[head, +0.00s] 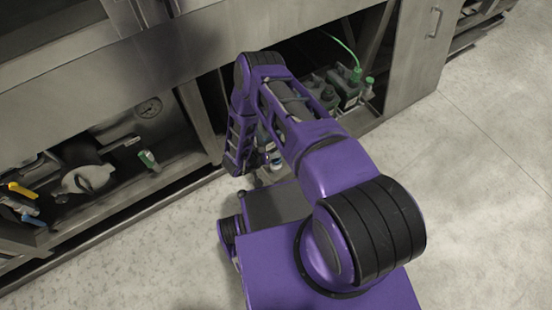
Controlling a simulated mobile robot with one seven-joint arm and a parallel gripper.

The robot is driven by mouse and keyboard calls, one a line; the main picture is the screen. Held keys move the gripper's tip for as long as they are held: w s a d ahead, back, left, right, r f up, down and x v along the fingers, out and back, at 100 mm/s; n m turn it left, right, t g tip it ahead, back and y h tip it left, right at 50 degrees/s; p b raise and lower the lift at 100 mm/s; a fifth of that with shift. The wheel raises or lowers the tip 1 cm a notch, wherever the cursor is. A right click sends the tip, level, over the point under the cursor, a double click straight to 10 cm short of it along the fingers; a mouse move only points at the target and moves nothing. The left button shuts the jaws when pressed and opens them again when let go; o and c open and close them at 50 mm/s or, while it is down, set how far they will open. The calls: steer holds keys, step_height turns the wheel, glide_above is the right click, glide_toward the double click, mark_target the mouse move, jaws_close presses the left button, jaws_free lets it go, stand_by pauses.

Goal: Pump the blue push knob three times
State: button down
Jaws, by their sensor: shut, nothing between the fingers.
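My arm folds down in front of the cabinet's open lower bay, and my gripper (256,181) is at its lower end, small and dark, low in front of the bay. It looks shut, with nothing seen in it. I cannot make out a blue push knob for certain. A small white and bluish bottle-like item (275,161) shows just right of the gripper, partly behind my arm. I cannot tell whether it bears the knob or whether the gripper touches anything.
The left bay holds a round pressure gauge (150,108), a grey valve body (87,180), a yellow lever (21,190), a blue lever (34,220) and a green-labelled bottle (149,160). Green-capped bottles (345,85) stand in the right bay. The floor (480,190) at right is clear.

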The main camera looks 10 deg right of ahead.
mark_target(276, 160)
steer(key=shift+f, duration=0.1)
steer(key=shift+f+b, duration=0.35)
steer(key=shift+b, duration=0.2)
steer(key=shift+f, duration=1.25)
stand_by(1.2)
steer(key=shift+r, duration=0.15)
steer(key=shift+r+p, duration=0.65)
steer(key=shift+r, duration=0.9)
steer(key=shift+r+p, duration=1.65)
steer(key=shift+r, duration=0.9)
